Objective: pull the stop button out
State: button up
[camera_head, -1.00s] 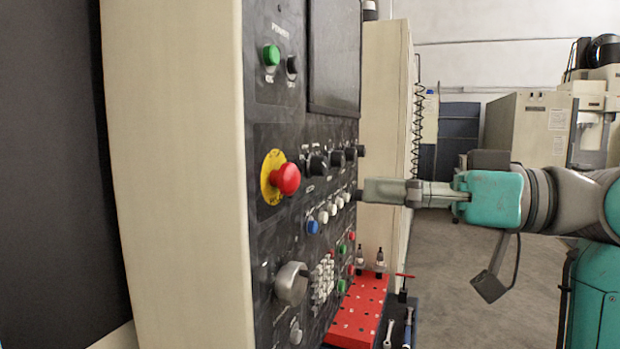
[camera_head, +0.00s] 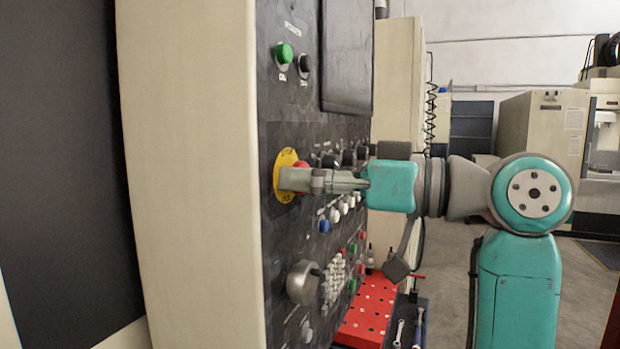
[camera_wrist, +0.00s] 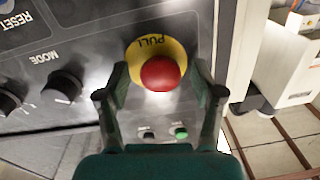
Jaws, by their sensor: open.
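The stop button (camera_wrist: 160,73) is a red mushroom head on a yellow round plate (camera_wrist: 139,47) marked "PULL" in the wrist view. In the head view, the red button (camera_head: 301,168) is mostly hidden behind my gripper, and part of the yellow plate (camera_head: 283,160) shows. My gripper (camera_wrist: 162,82) is open, with one finger on each side of the red head. Gaps show between the fingers and the head in the wrist view. In the head view, my gripper (camera_head: 295,180) reaches the panel at the button's height.
The dark control panel (camera_head: 283,235) carries black knobs, white and blue buttons and a grey handwheel (camera_head: 301,282). A green button (camera_head: 284,53) sits higher up. A red perforated tray (camera_head: 366,318) stands below the panel.

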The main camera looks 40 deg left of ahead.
grip_shut()
jog(key=shift+w+d, duration=0.15)
jog(key=shift+d, duration=0.4)
grip_release()
jog(key=shift+d, duration=0.1)
jog(key=v, duration=1.2)
